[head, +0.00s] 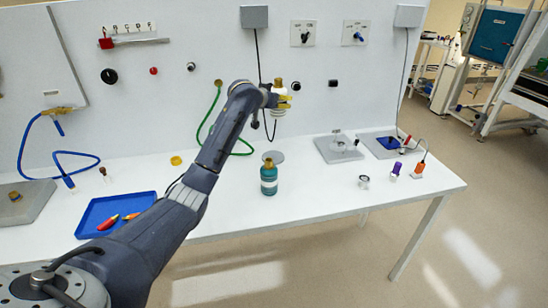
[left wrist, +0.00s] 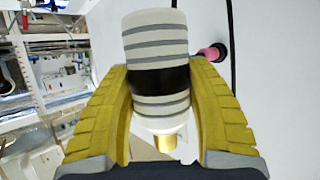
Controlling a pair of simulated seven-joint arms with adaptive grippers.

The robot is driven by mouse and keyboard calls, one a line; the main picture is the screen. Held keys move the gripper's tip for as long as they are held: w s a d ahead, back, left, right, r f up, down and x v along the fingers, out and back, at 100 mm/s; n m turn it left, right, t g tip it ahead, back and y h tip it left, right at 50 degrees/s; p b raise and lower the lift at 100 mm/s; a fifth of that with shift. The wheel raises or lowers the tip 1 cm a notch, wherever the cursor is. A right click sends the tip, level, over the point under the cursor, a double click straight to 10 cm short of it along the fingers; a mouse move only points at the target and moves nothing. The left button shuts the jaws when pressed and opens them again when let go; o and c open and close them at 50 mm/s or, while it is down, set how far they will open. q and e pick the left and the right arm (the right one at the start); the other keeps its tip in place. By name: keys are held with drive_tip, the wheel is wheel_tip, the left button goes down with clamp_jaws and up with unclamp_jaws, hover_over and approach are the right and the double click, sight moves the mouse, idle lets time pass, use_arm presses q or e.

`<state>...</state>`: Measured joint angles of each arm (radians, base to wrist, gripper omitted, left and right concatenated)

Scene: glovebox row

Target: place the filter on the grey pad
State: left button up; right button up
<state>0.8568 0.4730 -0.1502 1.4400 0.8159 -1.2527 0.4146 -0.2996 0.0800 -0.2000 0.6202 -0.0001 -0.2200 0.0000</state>
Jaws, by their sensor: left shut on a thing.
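The filter (head: 279,88), a white ribbed cylinder with a brass end, is held in the air by my left gripper (head: 284,101) in front of the back panel. In the left wrist view the filter (left wrist: 158,42) shows a dark band and grey rings, and the yellow fingers of my left gripper (left wrist: 160,78) close on both sides of it. A round grey pad (head: 277,156) lies flat on the white table, below the filter in the head view and behind a teal bottle. Nothing is seen on the pad. My right gripper is not in view.
The teal bottle (head: 268,180) with a gold cap stands in front of the pad. A green hose (head: 203,120) hangs left of it. A blue tray (head: 95,222) is at left. Grey plates (head: 326,152) with fittings stand at right.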

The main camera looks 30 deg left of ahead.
use_arm(q)
drive_tip(key=shift+m+h, duration=0.4)
drive_tip(key=shift+h, duration=0.1)
drive_tip(key=a+f, duration=0.1)
drive_tip(key=f, duration=0.6)
drive_tip(key=w+a+f, duration=0.1)
drive_tip(key=f, duration=0.6)
drive_tip(key=a+f, duration=0.1)
drive_tip(key=f, duration=0.6)
drive_tip(key=shift+w+f, duration=0.1)
drive_tip(key=shift+w, duration=0.2)
drive_tip(key=shift+f, duration=0.1)
drive_tip(key=o, duration=1.3)
drive_tip(key=shift+o, duration=0.2)
drive_tip(key=d+v, duration=0.1)
drive_tip(key=v, duration=1.1)
drive_tip(key=shift+a, duration=0.45)
